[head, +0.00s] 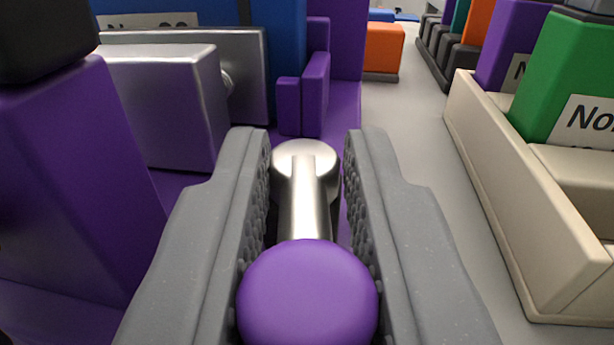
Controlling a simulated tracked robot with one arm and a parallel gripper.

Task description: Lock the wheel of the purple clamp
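My gripper (308,137) reaches forward with its two grey padded fingers apart. Between them is the purple clamp's wheel handle, a silver metal lever (303,205) with a round purple knob (307,293) at the near end. The lever's round silver hub (305,157) lies between the fingertips. Narrow gaps show on both sides of the silver stem. The knob fills the space between the fingers nearer the camera; whether it touches them I cannot tell. The clamp's purple body (342,110) shows behind and left, with a silver metal block (165,105). The lower clamp is hidden by my fingers.
A purple block with a black top (70,170) stands close on the left. A blue block (285,50) is behind the silver block. On the right, a beige tray (520,190) holds a purple and a green block (570,75). Bare grey surface (420,130) lies between.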

